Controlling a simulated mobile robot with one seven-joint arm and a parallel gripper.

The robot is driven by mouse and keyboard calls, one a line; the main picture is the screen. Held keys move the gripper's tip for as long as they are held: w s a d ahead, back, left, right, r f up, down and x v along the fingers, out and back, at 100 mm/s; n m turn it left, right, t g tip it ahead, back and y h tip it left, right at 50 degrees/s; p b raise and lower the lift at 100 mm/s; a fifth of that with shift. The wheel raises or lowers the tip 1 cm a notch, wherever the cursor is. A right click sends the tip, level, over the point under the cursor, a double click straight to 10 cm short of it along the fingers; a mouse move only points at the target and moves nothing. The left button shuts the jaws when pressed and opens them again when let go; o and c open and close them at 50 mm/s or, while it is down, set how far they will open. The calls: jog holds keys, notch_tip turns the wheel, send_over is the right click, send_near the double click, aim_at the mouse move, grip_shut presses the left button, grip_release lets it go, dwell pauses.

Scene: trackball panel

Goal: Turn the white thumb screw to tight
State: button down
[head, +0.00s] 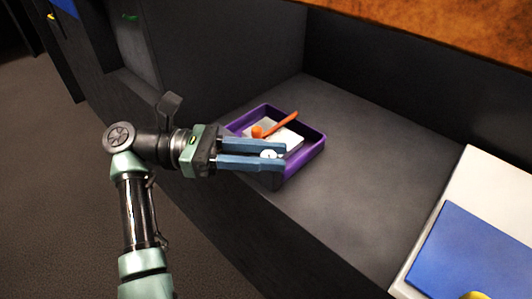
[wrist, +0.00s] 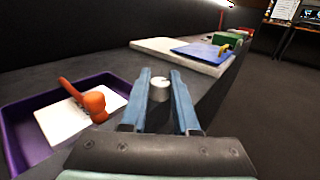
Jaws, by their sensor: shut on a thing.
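The white thumb screw (head: 268,154) sits between the two blue fingers of my gripper (head: 280,158), beside the front corner of the purple tray. In the wrist view the screw (wrist: 160,89) is a small pale round knob with a dark mark on its top, near the fingertips. My gripper (wrist: 161,80) is shut on it, with a finger on each side. The screw's lower part and its base are hidden, and I cannot read how tight it is.
A white board (head: 489,178) with a blue panel (head: 474,254) lies at the right. The dark bench top (head: 370,150) between is clear. A dark wall stands behind.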

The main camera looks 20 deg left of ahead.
jog(key=c, duration=0.7)
grip_release()
jog(key=shift+d, duration=0.2)
jog(key=shift+o, duration=0.2)
jog(key=shift+a, duration=0.2)
jog(key=b+v, duration=0.2)
jog(key=v, duration=1)
jog(key=shift+a, duration=0.35)
jog(key=shift+s+r, duration=0.1)
